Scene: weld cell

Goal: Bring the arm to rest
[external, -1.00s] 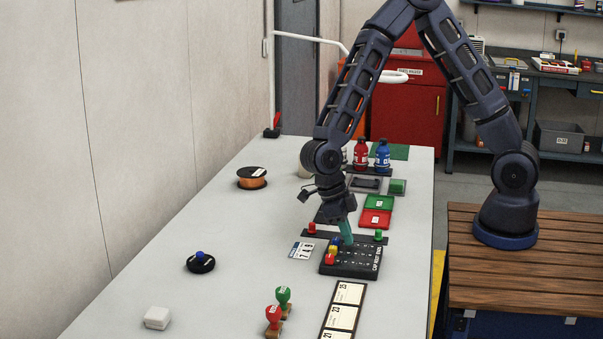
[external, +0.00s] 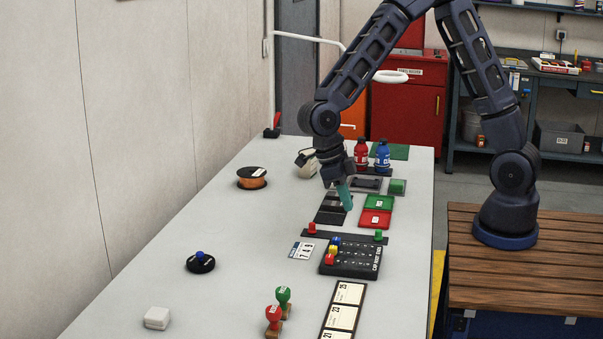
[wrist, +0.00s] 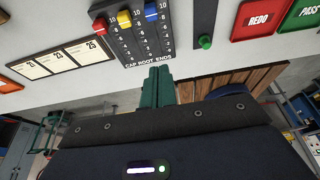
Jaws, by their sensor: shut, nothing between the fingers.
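My gripper (external: 347,195) is at the end of my dark blue arm, above the table's middle, with teal fingers pointing down. The fingers are shut with nothing between them. They hang beyond the black slider board (external: 352,258) in the external view, clear of it. In the wrist view the teal fingers (wrist: 158,86) are together, just below the slider board (wrist: 132,38) in the picture. That board carries red, yellow and blue knobs and the words CAP, ROOT, ENDS.
Red (external: 376,218) and green (external: 379,203) pads lie right of the gripper. Red (external: 361,155) and blue (external: 383,157) bottles stand farther back. Two stamps (external: 273,318) and a card strip (external: 342,316) are at the front. The table's left side is mostly clear, with a wire spool (external: 252,178).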

